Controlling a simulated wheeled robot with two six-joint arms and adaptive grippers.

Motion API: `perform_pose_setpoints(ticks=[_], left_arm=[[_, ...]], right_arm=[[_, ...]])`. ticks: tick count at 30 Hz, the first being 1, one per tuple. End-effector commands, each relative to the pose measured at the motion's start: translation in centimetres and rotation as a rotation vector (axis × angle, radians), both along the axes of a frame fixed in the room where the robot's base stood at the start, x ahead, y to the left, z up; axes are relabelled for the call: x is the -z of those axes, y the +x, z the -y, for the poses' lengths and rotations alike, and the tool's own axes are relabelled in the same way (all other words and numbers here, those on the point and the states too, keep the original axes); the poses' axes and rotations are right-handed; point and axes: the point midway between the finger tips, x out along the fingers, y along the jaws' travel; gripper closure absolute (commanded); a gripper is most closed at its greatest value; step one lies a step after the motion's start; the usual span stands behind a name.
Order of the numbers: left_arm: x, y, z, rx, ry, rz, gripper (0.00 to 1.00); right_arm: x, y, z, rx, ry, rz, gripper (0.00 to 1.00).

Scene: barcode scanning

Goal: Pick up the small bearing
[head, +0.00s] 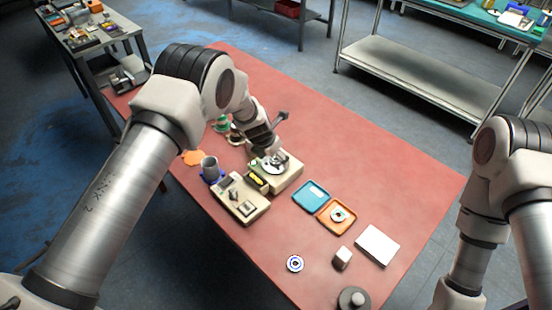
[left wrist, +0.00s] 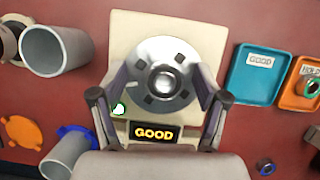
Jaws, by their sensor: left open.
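A small ring with a dark blue band (head: 295,264), which looks like a small bearing, lies on the red table near the front edge. It seems to show at the lower right of the left wrist view (left wrist: 265,166). Another ring-shaped part (head: 338,215) lies in the orange tray. My left gripper (left wrist: 160,88) is open, its fingers on either side of a silver flanged disc (left wrist: 165,68) on a beige device. I cannot tell whether they touch it. In the head view the left gripper (head: 271,155) is over that device. My right gripper is out of view.
The device's display (left wrist: 154,134) reads GOOD. A teal tray (head: 310,195) and the orange tray (head: 325,220) lie right of the device.

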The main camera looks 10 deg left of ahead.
Motion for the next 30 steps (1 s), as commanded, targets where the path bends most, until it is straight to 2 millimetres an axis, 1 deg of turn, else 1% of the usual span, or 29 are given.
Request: perform_pose_setpoints(ticks=[2,3,5,6,7,8,20,23,28,30], left_arm=[[0.1,-0.1,0.0,0.001,0.0,-0.002,0.31],[0.1,-0.1,0.0,0.001,0.001,-0.003,0.45],[0.1,-0.1,0.0,0.001,0.0,-0.002,0.67],[0.1,-0.1,0.0,0.001,0.0,-0.002,0.81],[0.1,-0.1,0.0,0.001,0.0,-0.002,0.91],[0.1,-0.1,0.0,0.001,0.0,-0.002,0.96],[-0.1,-0.2,0.0,0.001,0.001,-0.003,0.96],[-0.9,-0.1,0.0,0.001,0.001,-0.001,0.96],[-3.5,0.0,0.0,0.001,0.001,0.001,0.96],[-3.2,-1.6,0.0,0.001,-0.002,-0.005,0.96]], right_arm=[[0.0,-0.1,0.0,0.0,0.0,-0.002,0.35],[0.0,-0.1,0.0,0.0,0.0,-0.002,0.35],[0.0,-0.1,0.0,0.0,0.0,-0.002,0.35],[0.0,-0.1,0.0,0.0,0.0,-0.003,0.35],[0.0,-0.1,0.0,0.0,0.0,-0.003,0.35],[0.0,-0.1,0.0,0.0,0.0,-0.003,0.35],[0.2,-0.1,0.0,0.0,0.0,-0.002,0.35],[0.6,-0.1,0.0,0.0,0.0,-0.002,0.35],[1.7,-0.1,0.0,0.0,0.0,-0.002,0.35],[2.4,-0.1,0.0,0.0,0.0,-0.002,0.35]])
